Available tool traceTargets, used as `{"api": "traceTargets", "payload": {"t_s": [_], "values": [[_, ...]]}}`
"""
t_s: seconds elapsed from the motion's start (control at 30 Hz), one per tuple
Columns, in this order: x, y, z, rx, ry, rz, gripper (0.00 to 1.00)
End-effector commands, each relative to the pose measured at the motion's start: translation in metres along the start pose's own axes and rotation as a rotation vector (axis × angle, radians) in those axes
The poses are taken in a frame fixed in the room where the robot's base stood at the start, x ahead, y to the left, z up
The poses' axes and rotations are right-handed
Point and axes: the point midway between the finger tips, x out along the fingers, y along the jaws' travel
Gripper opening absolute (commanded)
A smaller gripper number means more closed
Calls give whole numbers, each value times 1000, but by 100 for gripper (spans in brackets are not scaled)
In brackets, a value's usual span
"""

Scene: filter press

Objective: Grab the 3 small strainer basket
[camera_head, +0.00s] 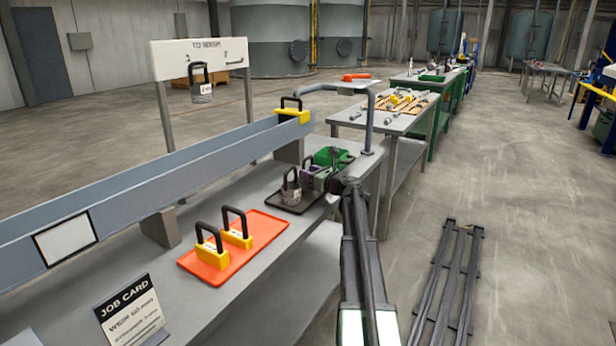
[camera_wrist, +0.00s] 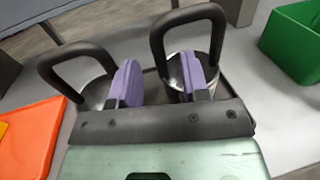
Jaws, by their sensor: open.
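Two grey metal strainer baskets with black loop handles stand on a dark tray (camera_head: 305,206). In the wrist view they are the left basket (camera_wrist: 95,92) and the right basket (camera_wrist: 176,80). One basket (camera_head: 291,190) shows in the head view; the other is largely hidden by my gripper (camera_head: 313,178). My gripper (camera_wrist: 160,78) is open, with purple pads apart and nothing clearly held. Its right pad overlaps the right basket in the picture, and its left pad lies between the baskets. I cannot tell whether either pad touches. No size markings are readable on these baskets.
An orange tray (camera_head: 223,273) holds two yellow blocks with black handles. A green bin (camera_head: 331,156) stands behind my gripper. A long grey trough (camera_head: 130,185) runs along the bench. Another basket (camera_head: 201,92) hangs on the "TO WASH" board (camera_head: 190,53). A bent grey post (camera_head: 370,125) stands nearby.

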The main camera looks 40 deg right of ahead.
Motion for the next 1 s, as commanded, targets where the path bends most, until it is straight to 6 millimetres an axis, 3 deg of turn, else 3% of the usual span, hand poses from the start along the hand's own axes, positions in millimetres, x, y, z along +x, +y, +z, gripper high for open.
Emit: {"api": "traceTargets", "payload": {"t_s": [0.13,0.37,0.63,1.0], "values": [[28,-2,0,0,0,1,42],[30,-1,0,-1,0,0,41],[30,-1,0,-1,0,0,0],[29,-1,2,-1,0,0,0]]}}
